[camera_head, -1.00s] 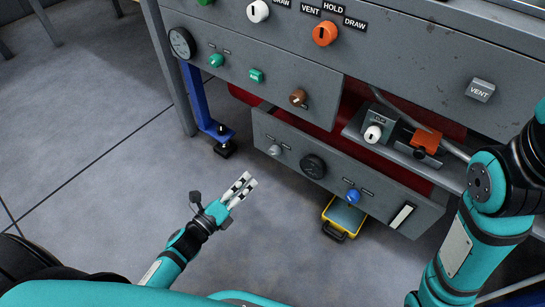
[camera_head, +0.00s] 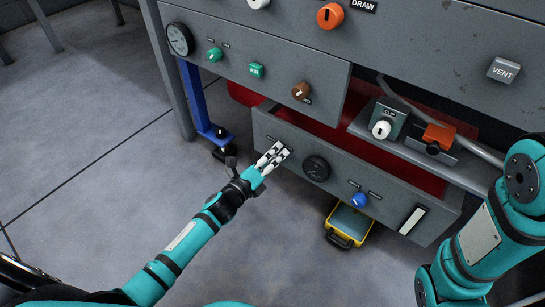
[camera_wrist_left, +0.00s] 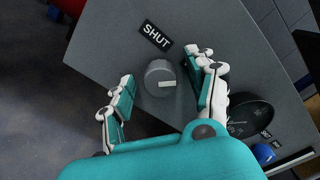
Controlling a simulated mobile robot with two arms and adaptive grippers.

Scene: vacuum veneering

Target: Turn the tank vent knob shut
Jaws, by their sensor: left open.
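The tank vent knob is a round grey knob (camera_wrist_left: 158,76) with a pale pointer mark, in the left wrist view. It sits on the lower grey panel (camera_head: 395,193), just below a SHUT label (camera_wrist_left: 155,34). The mark points to the right in that view, not at the label. My left gripper (camera_head: 272,157) is open, its fingers on either side of the knob with visible gaps. In the head view the gripper hides the knob. My right arm stands at the right edge, its gripper out of view.
A black gauge (camera_head: 316,168) and a blue knob (camera_head: 359,199) share the panel, right of my left gripper. A blue post (camera_head: 196,95) stands to the left.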

